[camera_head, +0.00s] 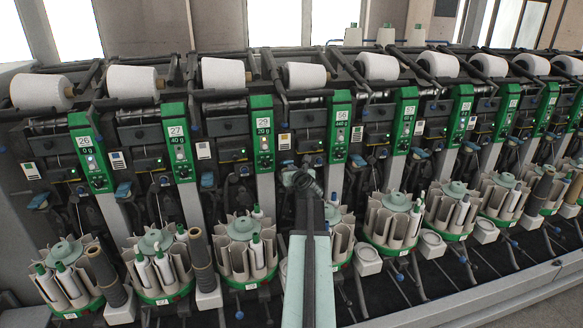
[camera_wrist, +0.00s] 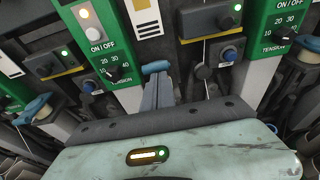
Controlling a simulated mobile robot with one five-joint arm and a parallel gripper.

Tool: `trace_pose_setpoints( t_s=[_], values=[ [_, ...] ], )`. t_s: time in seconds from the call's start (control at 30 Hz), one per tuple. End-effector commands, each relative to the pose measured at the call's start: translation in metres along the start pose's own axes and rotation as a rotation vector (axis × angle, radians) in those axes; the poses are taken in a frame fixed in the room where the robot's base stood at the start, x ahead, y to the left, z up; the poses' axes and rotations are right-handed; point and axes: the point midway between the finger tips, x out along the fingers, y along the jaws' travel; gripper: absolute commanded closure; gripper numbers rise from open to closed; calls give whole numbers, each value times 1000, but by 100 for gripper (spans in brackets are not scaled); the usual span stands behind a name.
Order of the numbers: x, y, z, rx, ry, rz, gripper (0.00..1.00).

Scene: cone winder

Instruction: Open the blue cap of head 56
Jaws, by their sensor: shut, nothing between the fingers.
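The green panel marked 56 (camera_head: 341,128) stands upright right of centre in the head view. My gripper (camera_head: 292,176) is in front of the machine, just left of that panel. In the wrist view my gripper (camera_wrist: 157,84) is shut and empty, its fingers pointing away from me. A blue cap (camera_wrist: 155,67) shows right at the fingertips, between two green panels, and appears to be head 56's. It looks closed or nearly so; whether the fingers touch it I cannot tell. In the head view my gripper largely hides this cap.
Neighbouring blue caps lie left (camera_wrist: 35,110) and right (camera_wrist: 315,43). A dark knob (camera_wrist: 205,71) and a blue button (camera_wrist: 230,53) sit close right of the fingers. Green-based bobbin magazines (camera_head: 243,250) stand below; white yarn cones (camera_head: 304,76) line the top.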

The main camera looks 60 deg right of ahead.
Motion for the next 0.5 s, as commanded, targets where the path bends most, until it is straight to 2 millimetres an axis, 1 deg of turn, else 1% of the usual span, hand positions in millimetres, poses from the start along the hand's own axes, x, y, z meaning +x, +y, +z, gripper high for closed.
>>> trace_pose_setpoints(
  t_s=[0.03, 0.1, 0.3, 0.5],
  values=[
    [0, 2, 12, 0, 0, 2, 100],
    [2, 3, 19, 0, -1, 3, 100],
    [8, 4, 37, -1, -1, 4, 100],
    [14, 4, 48, -1, -2, 5, 100]
  ],
)
